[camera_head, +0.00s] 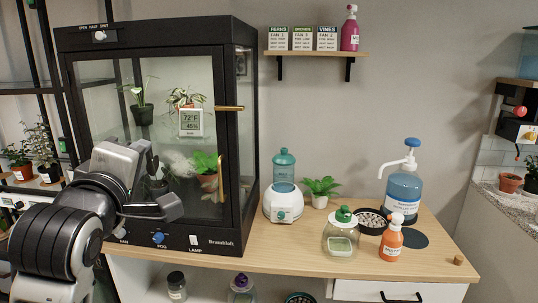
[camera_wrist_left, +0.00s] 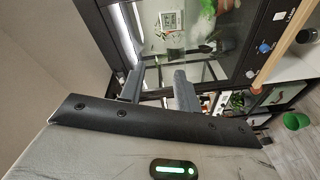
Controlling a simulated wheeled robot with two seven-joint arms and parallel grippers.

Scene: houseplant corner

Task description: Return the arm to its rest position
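My left arm comes in from the left in the head view. My left gripper (camera_head: 164,186) is in front of the lower left of the glass plant cabinet (camera_head: 247,130), and part of it is hidden by its own wrist. In the left wrist view the two fingers of the left gripper (camera_wrist_left: 160,76) stand apart with nothing between them, so it is open and empty. The cabinet glass and its front panel (camera_wrist_left: 257,62) show beyond the fingers. My right arm and gripper are not in view.
The cabinet's brass handle (camera_head: 221,178) and fog knob (camera_head: 158,239) are close to my left gripper. The wooden bench (camera_head: 300,255) holds a humidifier (camera_head: 284,200), a blue pump bottle (camera_head: 404,190) and an orange bottle (camera_head: 391,240). A potted-plant rack stands far left.

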